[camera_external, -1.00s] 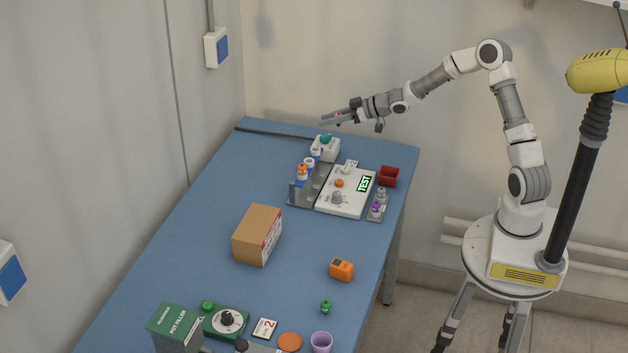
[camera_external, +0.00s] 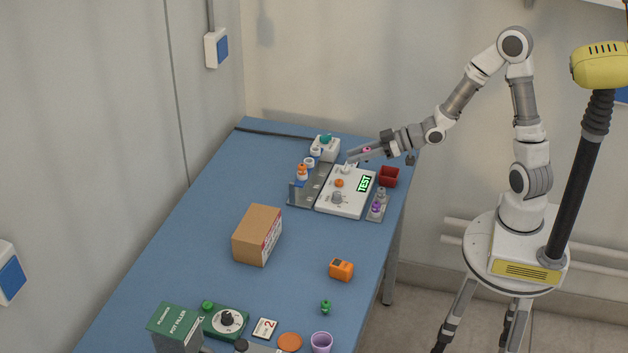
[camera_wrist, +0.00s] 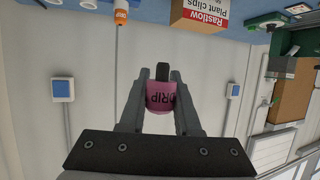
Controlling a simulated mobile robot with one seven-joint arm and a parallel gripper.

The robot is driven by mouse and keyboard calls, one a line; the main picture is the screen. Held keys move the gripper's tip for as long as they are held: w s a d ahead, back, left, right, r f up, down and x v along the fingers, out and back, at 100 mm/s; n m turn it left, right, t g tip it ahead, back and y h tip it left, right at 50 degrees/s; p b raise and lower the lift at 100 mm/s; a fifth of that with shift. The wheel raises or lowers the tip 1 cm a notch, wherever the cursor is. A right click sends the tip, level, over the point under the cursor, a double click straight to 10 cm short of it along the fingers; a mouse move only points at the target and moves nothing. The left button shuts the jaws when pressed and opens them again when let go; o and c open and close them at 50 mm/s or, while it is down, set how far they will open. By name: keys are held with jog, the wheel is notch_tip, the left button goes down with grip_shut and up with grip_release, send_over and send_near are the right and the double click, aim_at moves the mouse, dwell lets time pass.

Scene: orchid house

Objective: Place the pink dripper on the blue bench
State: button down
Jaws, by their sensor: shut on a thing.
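The pink dripper (camera_wrist: 160,98) is held between the two fingers of my gripper (camera_wrist: 162,90) in the wrist view, with dark lettering that reads "DRIP". In the external view my gripper (camera_external: 358,153) is above the far right part of the blue bench (camera_external: 210,210), near the white device with the "TEST" display. Only a small pink spot of the dripper (camera_external: 367,149) shows there between the fingers. The dripper appears to be in the air, clear of the bench top.
A cardboard box (camera_external: 258,235) and an orange device (camera_external: 341,270) stand nearer. The bench's left middle is clear.

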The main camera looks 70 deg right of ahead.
jog(key=shift+s+a, duration=0.3)
jog(key=shift+s, duration=0.1)
jog(key=w+d+h, duration=0.1)
jog(key=w+d, duration=0.6)
jog(key=d, duration=0.3)
jog(key=w+d+f+m+h+b, duration=0.1)
jog(key=w+d, duration=0.6)
jog(key=d, duration=0.2)
jog(key=shift+d+f+m, duration=0.3)
jog(key=shift+d, duration=0.05)
jog(key=w+a+f+b, duration=0.4)
jog(key=w+a+f, duration=0.3)
jog(key=a+f, duration=0.2)
jog(key=shift+f, duration=0.8)
